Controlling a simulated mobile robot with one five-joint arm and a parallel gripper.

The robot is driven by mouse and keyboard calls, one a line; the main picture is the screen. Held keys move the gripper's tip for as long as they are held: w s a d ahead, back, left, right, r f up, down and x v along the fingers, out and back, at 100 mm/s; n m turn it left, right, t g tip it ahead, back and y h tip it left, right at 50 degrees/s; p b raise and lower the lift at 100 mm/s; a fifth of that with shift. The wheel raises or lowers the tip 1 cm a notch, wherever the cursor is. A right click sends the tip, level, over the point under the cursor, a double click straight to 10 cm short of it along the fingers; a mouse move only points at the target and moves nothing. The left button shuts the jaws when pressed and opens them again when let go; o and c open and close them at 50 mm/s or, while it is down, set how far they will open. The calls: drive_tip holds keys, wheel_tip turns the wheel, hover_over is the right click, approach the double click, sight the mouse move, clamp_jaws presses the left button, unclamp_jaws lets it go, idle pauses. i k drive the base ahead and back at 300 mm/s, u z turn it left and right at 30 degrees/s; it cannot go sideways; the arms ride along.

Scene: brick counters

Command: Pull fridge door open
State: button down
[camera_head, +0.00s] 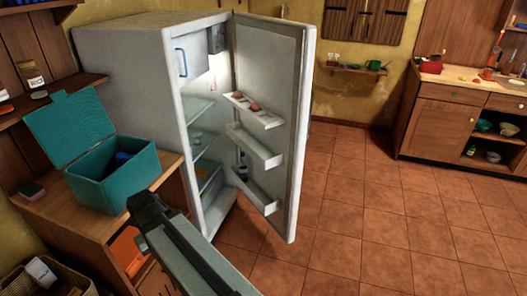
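The fridge (120,58) is a grey-white cabinet at the left middle of the head view. Its door (296,140) stands wide open, swung out to the right, with its inner side and several shelves showing. Two brown, egg-like items (254,106) sit on the top door shelf. The lit inside shows glass shelves (198,110). The door's outer face and handle are hidden. My arm comes up from the bottom edge, and its dark end, my gripper (146,204), is in front of the wooden counter, apart from the door in the picture. Its fingers cannot be made out clearly.
A teal box (120,178) with its lid up stands on the wooden counter (72,215) left of the fridge. A basket (50,280) is at the bottom left. The tiled floor (360,220) right of the door is clear up to the cabinets (436,125) at the far right.

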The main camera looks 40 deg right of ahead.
sight(274, 61)
drive_tip(key=u, duration=2.4)
drive_tip(key=k, duration=1.15)
drive_tip(key=z, duration=1.2)
drive_tip(key=i, duration=1)
drive_tip(key=u, duration=0.05)
